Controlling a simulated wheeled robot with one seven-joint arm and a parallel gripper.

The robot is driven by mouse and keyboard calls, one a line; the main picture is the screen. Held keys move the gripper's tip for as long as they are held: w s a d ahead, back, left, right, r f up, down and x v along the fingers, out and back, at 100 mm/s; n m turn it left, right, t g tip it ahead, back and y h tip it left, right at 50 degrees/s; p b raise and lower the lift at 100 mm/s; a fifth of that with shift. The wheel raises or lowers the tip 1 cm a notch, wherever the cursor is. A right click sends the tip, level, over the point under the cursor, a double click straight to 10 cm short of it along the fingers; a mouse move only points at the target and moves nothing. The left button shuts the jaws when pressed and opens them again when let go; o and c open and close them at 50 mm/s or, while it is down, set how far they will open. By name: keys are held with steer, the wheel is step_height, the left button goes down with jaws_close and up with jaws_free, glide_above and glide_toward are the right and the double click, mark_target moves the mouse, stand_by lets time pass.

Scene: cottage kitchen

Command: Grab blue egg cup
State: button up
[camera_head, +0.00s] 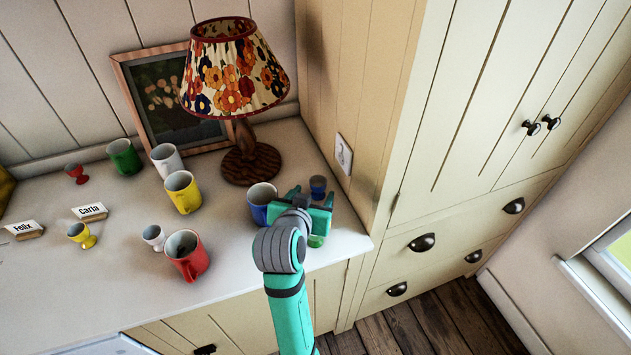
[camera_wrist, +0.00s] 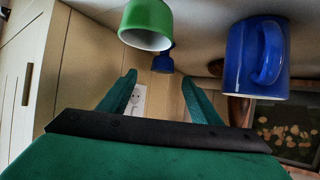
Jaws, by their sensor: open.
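The blue egg cup (camera_head: 318,184) stands on the counter near the tall cupboard's side, just beyond my gripper (camera_head: 311,195). The wrist picture is upside down. There the blue egg cup (camera_wrist: 163,63) is small and lies ahead, roughly in line with the gap between my fingers (camera_wrist: 160,78). My gripper is open, and nothing shows between the fingers. A green egg cup (camera_head: 316,241) stands nearer the counter's front edge, partly hidden by my gripper; it is large in the wrist view (camera_wrist: 147,20).
A blue mug (camera_head: 259,204) is close on my gripper's left. The cupboard side (camera_head: 352,110) is close on the right. A lamp (camera_head: 250,165) and picture frame (camera_head: 150,95) stand behind. Several other mugs, egg cups and name cards (camera_head: 90,212) are further left.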

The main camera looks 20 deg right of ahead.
mark_target(316, 188)
steer(key=x, duration=1)
steer(key=shift+a+f, duration=0.2)
steer(key=shift+a, duration=0.05)
steer(key=shift+c, duration=0.2)
steer(key=c, duration=1.1)
